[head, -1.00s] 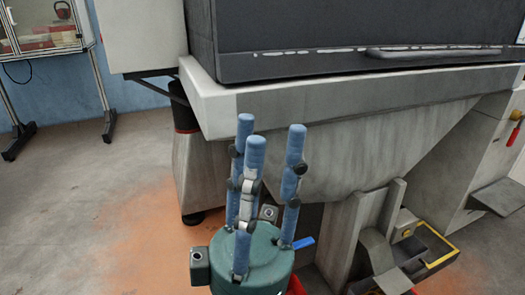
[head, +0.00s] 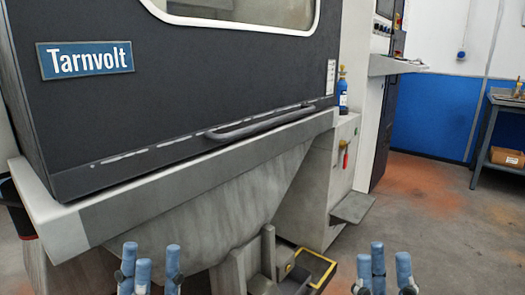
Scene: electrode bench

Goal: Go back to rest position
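My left gripper (head: 150,268) shows at the bottom of the head view, left of centre. Its blue fingers point up and stand apart, with nothing between them. My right gripper (head: 384,270) shows at the bottom right of centre. Its blue fingers also point up, apart and empty. Both grippers are in front of the machine and appear clear of it. Their lower parts are cut off by the frame edge.
A large dark machine (head: 185,95) with a Tarnvolt sign (head: 87,59) and a handle (head: 258,128) fills the left and middle. A yellow-edged tray (head: 318,270) sits low in front. A blue bottle (head: 342,90) stands at its right. Open floor lies right, before a workbench (head: 505,130).

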